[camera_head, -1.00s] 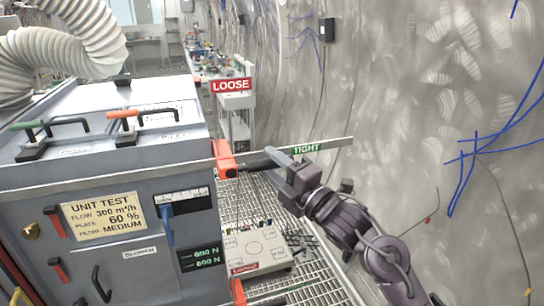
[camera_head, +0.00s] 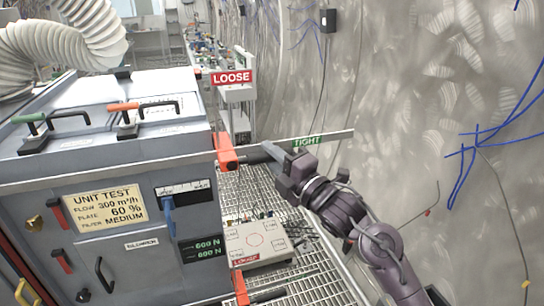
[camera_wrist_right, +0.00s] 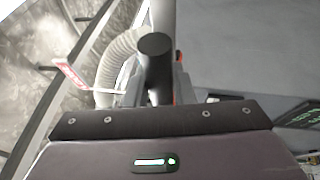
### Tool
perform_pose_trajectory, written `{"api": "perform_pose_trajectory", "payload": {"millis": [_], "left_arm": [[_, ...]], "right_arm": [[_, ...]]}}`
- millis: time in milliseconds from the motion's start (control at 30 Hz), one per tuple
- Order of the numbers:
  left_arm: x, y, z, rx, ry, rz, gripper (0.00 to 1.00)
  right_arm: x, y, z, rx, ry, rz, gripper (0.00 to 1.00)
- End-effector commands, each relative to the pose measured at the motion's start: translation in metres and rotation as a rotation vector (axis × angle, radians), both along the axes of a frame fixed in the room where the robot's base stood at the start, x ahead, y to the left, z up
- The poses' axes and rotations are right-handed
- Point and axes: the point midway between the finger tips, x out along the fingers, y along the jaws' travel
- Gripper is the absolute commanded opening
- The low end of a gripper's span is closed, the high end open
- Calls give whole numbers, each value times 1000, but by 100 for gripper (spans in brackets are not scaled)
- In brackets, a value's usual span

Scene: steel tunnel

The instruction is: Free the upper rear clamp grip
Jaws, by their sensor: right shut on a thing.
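The upper rear clamp has an orange-red bracket (camera_head: 226,152) on the grey unit's right edge. Its dark grip (camera_head: 252,159) sticks out to the right, below the green TIGHT sign (camera_head: 306,141). The red LOOSE sign (camera_head: 233,78) stands above the bracket. My right gripper (camera_head: 277,155) is shut on the outer part of the grip. My left gripper is not in view.
The grey unit (camera_head: 110,185) with handles and a white hose (camera_head: 65,45) fills the left. A lower orange clamp (camera_head: 240,287) shows at the bottom, near a white panel box (camera_head: 256,242) on the grating. The curved tunnel wall (camera_head: 430,90) bounds the right.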

Motion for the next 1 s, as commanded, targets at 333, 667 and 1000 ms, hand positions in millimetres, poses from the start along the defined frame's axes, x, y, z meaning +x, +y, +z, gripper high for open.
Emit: {"api": "perform_pose_trajectory", "payload": {"millis": [333,667,1000], "left_arm": [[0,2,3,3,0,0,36],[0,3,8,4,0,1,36],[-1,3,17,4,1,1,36]], "right_arm": [[0,0,11,-113,-39,0,0],[-2,6,36,-381,-127,-1,0],[-6,20,61,-687,-226,-2,0]]}}
